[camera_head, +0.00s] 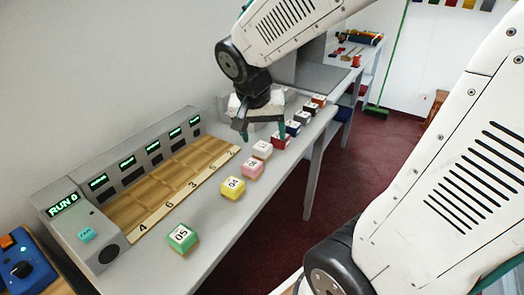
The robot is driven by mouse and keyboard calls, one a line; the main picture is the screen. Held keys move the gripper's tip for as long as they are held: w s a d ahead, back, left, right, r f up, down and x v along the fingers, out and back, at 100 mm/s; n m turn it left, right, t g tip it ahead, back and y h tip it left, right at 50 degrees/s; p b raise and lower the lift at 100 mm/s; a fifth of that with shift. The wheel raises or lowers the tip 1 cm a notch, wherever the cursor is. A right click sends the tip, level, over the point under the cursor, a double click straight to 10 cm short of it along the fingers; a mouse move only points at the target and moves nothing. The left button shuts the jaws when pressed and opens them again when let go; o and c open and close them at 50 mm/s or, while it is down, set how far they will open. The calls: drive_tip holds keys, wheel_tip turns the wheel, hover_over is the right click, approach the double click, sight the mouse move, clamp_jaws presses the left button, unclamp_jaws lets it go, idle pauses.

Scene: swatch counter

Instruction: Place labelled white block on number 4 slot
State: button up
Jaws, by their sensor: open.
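A white block (262,150) with a dark label on top sits on the grey counter, in a row of coloured blocks; its label is too small to read. The wooden slot strip (165,190) has numbers along its front edge. The number 4 (143,227) marks the slot at the near left end, and that slot looks empty. My gripper (262,130) is open, with its fingers pointing down, above and slightly behind the white block. It appears apart from the block, and I see nothing between its fingers.
Pink (252,169), yellow (232,188) and green (182,238) blocks sit nearer along the counter. A red block (281,140) and several others stand farther back. A grey console with green displays (63,204) backs the slots. A blue box (25,262) is at lower left.

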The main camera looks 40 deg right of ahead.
sight(260, 147)
drive_tip(key=w+d+f+m, duration=0.1)
drive_tip(key=w+d+f, duration=0.1)
drive_tip(key=w+f, duration=0.2)
drive_tip(key=w+d+f+m, duration=0.2)
drive_tip(key=w+d+f, duration=0.1)
drive_tip(key=f, duration=0.3)
drive_tip(key=w+d+f+m+h, duration=0.1)
drive_tip(key=w+d+f+m, duration=0.1)
drive_tip(key=w+d+f, duration=0.1)
drive_tip(key=shift+w+f, duration=0.8)
drive_tip(key=shift+f, duration=0.35)
drive_tip(key=shift+w+d+f, duration=0.1)
drive_tip(key=shift+d+f, duration=0.05)
drive_tip(key=shift+f, duration=0.4)
drive_tip(key=c, duration=1.1)
drive_tip(key=shift+r, duration=0.1)
drive_tip(key=shift+c, duration=0.2)
